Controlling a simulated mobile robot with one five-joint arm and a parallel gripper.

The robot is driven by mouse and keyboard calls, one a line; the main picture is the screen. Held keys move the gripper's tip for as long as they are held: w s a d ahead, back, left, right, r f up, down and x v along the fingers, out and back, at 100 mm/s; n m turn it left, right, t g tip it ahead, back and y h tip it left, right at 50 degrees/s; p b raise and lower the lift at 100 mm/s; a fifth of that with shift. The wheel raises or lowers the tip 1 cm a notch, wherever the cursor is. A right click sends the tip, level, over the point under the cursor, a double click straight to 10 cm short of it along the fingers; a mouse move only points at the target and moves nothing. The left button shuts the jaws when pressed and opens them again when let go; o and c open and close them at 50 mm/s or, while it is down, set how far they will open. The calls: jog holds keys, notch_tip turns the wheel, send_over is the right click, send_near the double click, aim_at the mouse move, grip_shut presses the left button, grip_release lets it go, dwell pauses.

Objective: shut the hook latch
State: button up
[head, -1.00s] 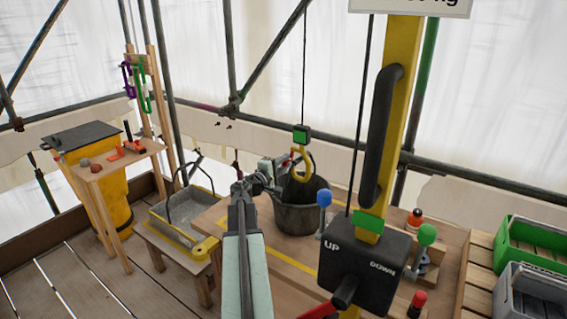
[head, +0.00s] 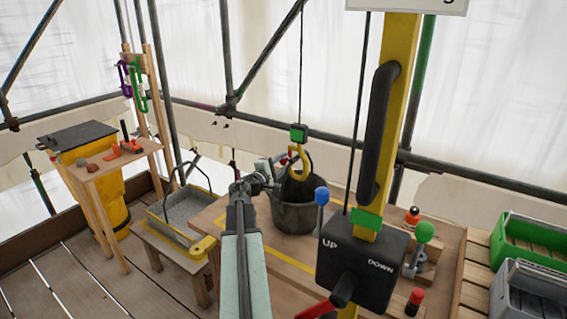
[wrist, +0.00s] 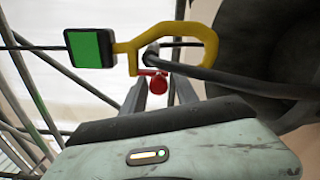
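The yellow hook (head: 306,160) hangs from a cable under a green block (head: 299,134), above the dark bucket (head: 296,216). In the wrist view the hook (wrist: 211,45) lies sideways beside its green block (wrist: 90,48), and a dark bar, seemingly the bucket's handle, passes through its loop. A red latch piece with a round knob (wrist: 158,84) sits at the hook's near side; I cannot tell whether the latch is closed. My gripper (wrist: 162,88) has its two grey fingers apart, with the red knob between them in the picture. In the head view my gripper (head: 274,172) is beside the hook.
A yellow post with an UP/DOWN control box (head: 360,262) stands close on the right. Blue (head: 322,196) and green (head: 424,231) knobs stand near it. A grey tray (head: 185,217) on a low stand is at left. Green and grey crates are at far right.

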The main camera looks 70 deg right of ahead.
dwell(0.3)
jog(key=v, duration=0.7)
jog(key=shift+w+a, duration=0.15)
jog(key=shift+a, duration=0.2)
